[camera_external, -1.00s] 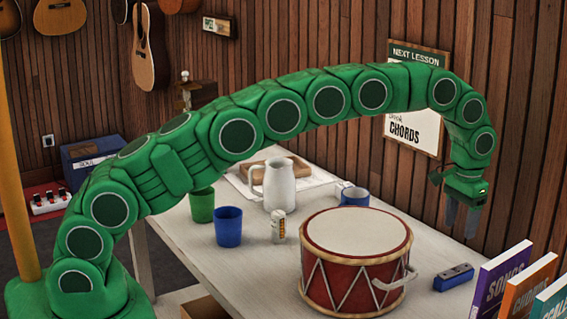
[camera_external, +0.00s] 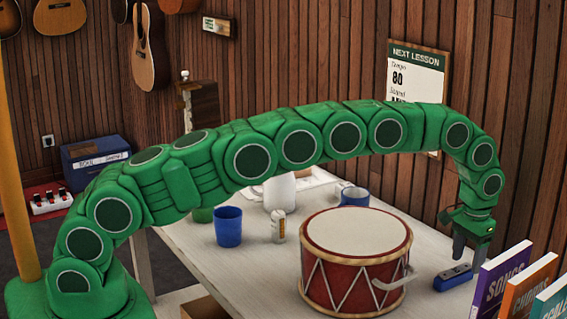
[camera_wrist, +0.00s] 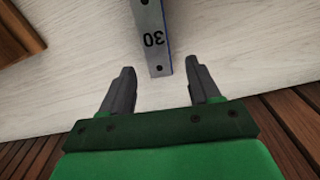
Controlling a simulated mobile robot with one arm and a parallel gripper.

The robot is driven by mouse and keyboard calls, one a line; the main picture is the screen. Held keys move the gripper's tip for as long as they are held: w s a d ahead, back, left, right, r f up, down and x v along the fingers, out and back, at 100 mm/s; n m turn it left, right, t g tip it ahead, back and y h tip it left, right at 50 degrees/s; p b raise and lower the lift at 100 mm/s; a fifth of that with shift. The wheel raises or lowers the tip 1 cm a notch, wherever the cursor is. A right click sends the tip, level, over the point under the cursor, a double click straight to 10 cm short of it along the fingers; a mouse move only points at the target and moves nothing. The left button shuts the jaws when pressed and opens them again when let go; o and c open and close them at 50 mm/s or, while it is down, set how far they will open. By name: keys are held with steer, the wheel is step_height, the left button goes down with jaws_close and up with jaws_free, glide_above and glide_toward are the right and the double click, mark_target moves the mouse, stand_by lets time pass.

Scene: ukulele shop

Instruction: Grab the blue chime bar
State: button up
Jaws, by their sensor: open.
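The blue chime bar (camera_external: 453,277) lies on the white table, right of the drum. In the wrist view the bar (camera_wrist: 151,30) has a grey top face marked "30" and a blue side edge; its near end lies between the lines of my two fingers, and its far end is out of frame. My gripper (camera_external: 470,252) is above the bar, pointing down, with its fingers apart. In the wrist view the gripper (camera_wrist: 162,75) is open and empty, one finger on each side of the bar's near end.
A red and white drum (camera_external: 355,260) stands left of the bar. Upright books (camera_external: 502,285) stand close on its right. The plank wall (camera_external: 525,120) is behind.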

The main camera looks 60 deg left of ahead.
mark_target(465, 266)
step_height(465, 266, down, 3)
steer(key=shift+s+f, duration=0.1)
steer(key=shift+f, duration=0.05)
steer(key=shift+c, duration=0.4)
steer(key=c, duration=1.1)
steer(key=shift+o, duration=0.2)
